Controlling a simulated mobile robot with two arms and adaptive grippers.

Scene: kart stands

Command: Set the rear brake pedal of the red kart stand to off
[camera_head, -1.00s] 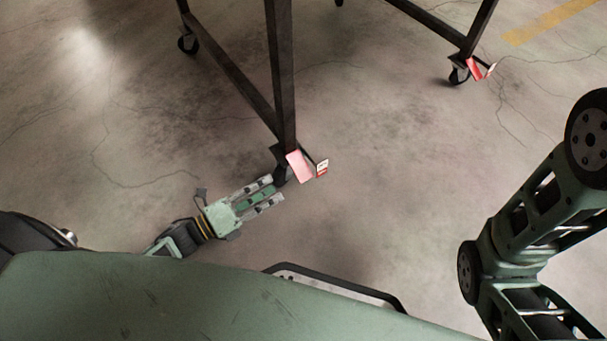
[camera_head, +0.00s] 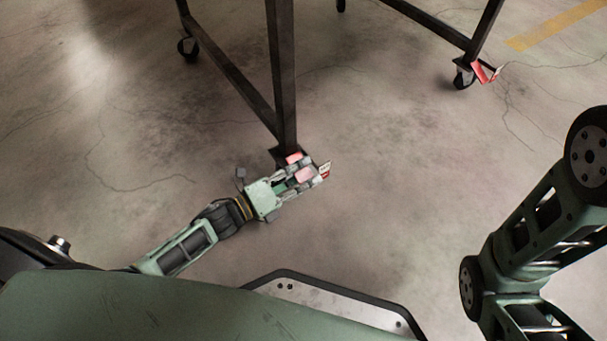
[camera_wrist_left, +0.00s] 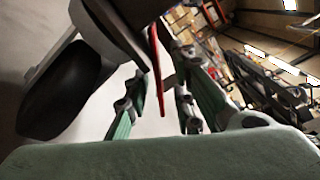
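The kart stand is a dark metal frame on casters; its near leg (camera_head: 283,90) comes down to the floor at the middle of the head view. A red brake pedal (camera_head: 294,158) with a white-and-red tab (camera_head: 325,169) sits at its foot, partly hidden by my left gripper (camera_head: 306,176). That gripper is open, its fingers overlapping the pedal in the head view. In the left wrist view the thin red pedal edge (camera_wrist_left: 157,70) shows between the two spread fingers, with gaps at both sides. My right gripper is out of view.
A second red pedal (camera_head: 484,72) sits by a caster (camera_head: 463,78) at the far right leg. Another caster (camera_head: 188,48) stands at the upper left. The near black wheel (camera_wrist_left: 62,90) is close beside my left gripper. The surrounding concrete floor is clear.

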